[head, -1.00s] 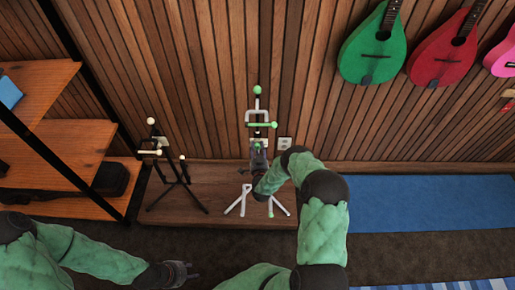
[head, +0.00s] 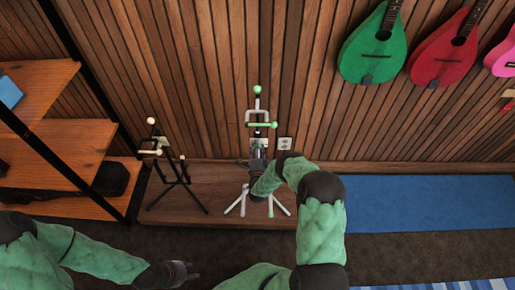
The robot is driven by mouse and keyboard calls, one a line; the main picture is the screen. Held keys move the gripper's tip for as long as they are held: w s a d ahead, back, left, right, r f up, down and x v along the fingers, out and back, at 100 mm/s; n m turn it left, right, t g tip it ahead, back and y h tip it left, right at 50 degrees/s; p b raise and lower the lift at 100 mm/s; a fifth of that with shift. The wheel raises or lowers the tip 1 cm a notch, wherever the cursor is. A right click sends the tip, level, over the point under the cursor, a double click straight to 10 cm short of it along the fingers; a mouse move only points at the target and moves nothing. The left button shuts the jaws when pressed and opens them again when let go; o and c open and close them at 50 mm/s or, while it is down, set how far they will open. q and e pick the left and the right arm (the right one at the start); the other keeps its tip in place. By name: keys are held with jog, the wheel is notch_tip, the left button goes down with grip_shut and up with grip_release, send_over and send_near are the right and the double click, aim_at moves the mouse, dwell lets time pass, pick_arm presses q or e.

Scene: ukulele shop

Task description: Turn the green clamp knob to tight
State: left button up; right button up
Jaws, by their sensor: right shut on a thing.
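A white stand with green fittings (head: 258,90) stands upright on the wooden platform against the slatted wall. A green bar (head: 262,125) crosses it below a white bracket (head: 250,114), and its splayed feet (head: 235,207) show below. My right gripper (head: 258,149) is shut at the front of the stand, just below the green bar. It hides what it grips, which by its place is the green clamp knob. My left gripper (head: 190,273) is open and empty, low at the front over the dark floor.
A black stand with pale tips (head: 168,165) stands left of the green-fitted one. Wooden shelves (head: 60,150) are at the left. Green (head: 372,48) and red (head: 442,50) instruments hang on the wall. A blue mat (head: 430,202) lies right.

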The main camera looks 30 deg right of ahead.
jog(key=shift+a+m+h, duration=0.1)
jog(key=shift+m+h, duration=0.2)
jog(key=shift+m, duration=2.2)
jog(key=o, duration=1.1)
jog(key=shift+o, duration=0.2)
jog(key=v, duration=1.2)
jog(key=shift+w+a, duration=0.15)
